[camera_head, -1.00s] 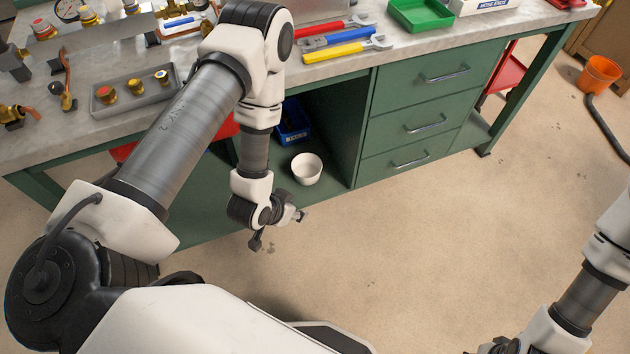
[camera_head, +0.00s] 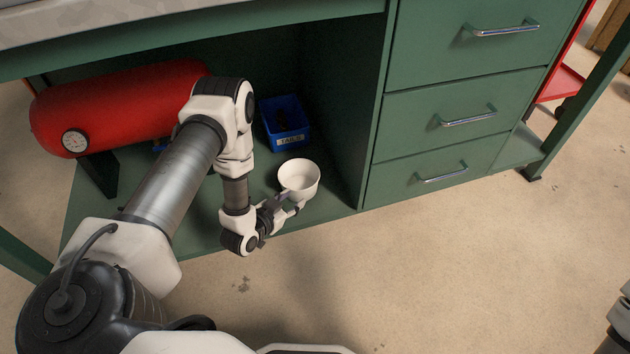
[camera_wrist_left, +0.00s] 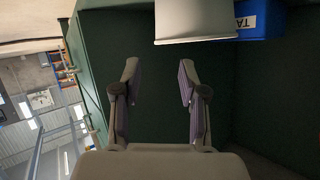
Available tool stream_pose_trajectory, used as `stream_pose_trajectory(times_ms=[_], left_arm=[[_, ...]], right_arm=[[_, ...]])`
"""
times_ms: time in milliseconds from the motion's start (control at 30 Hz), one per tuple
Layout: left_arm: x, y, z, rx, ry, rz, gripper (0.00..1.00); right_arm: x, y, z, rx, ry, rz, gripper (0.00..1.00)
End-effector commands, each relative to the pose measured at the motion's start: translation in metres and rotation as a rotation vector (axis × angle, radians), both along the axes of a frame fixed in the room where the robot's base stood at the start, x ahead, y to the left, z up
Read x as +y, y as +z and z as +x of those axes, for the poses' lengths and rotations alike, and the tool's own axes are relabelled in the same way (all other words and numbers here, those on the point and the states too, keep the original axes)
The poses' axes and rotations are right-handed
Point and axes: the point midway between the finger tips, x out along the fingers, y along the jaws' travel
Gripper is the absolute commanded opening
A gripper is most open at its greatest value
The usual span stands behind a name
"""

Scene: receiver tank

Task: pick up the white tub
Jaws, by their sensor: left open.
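The white tub (camera_head: 299,180) stands on the green lower shelf of the bench, near its front edge. It is round and open at the top. In the left wrist view the white tub (camera_wrist_left: 194,22) is at the top, beyond the fingertips and a little right of centre, partly cut off by the frame. My left gripper (camera_head: 287,204) is at the near side of the tub in the head view. In the left wrist view the left gripper (camera_wrist_left: 158,72) is open, with nothing between its fingers. My right gripper is out of view.
A blue labelled bin (camera_head: 284,125) stands behind the tub and also shows in the wrist view (camera_wrist_left: 260,20). A red tank (camera_head: 120,108) with a gauge lies at left. Green drawers (camera_head: 435,125) stand at right. The floor in front is clear.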

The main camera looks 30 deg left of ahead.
Motion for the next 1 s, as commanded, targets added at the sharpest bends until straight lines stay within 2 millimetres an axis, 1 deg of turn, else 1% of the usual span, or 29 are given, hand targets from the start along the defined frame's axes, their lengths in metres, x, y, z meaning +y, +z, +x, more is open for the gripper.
stream_pose_trajectory(times_ms=[67,133,300,400,467,567,667,700,800,1000], left_arm=[[0.001,-0.004,0.001,0.002,0.003,0.000,0.42],[0.001,-0.009,0.008,0.000,0.002,0.000,0.42],[0.000,-0.025,0.042,-0.001,0.001,0.000,0.42],[-0.001,-0.030,0.057,0.000,0.000,0.000,0.42],[-0.001,-0.031,0.062,0.001,0.001,-0.001,0.42],[-0.001,-0.039,0.074,0.000,0.001,-0.001,0.42],[-0.003,-0.049,0.091,0.000,0.001,-0.001,0.42],[-0.003,-0.050,0.098,0.000,0.001,0.000,0.42],[-0.003,-0.051,0.108,0.001,0.001,0.000,0.42],[-0.002,-0.048,0.109,0.004,0.002,-0.001,0.42]], right_arm=[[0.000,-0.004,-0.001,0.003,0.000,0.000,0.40],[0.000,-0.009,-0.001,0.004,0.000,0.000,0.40],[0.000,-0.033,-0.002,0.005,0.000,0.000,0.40],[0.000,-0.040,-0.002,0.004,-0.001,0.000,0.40],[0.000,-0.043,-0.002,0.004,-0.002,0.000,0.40],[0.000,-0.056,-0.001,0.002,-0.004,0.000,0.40],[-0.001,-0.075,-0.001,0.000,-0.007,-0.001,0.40],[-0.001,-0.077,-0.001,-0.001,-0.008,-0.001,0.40],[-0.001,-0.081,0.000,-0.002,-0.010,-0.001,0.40],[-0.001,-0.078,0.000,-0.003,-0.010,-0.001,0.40]])
